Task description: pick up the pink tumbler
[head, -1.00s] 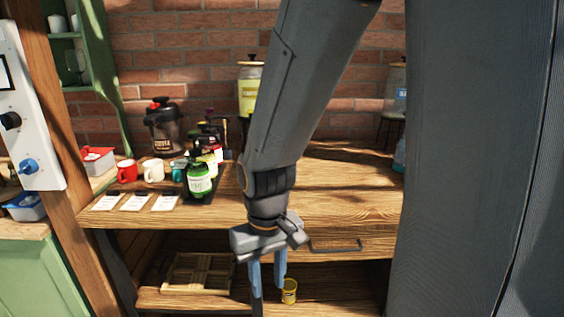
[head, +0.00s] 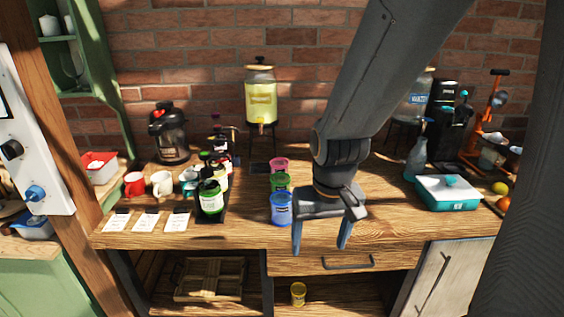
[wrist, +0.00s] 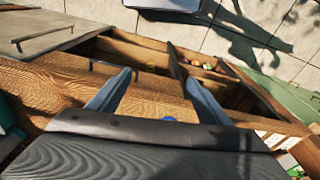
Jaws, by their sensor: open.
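The pink tumbler (head: 279,165) stands on the wooden table in the head view, at the back of a row in front of the drink dispenser. A green tumbler (head: 280,183) stands in front of it and a blue tumbler (head: 281,209) is nearest the table's front edge. My gripper (head: 322,249) is open and empty, pointing down near the front edge, to the right of and nearer than the row. In the wrist view my open fingers (wrist: 155,92) hang over the table edge; the pink tumbler is not visible there.
Syrup bottles (head: 211,197) and mugs (head: 161,183) stand left of the tumblers. The yellow drink dispenser (head: 260,100) stands behind. A yellow tumbler (head: 298,294) is on the lower shelf.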

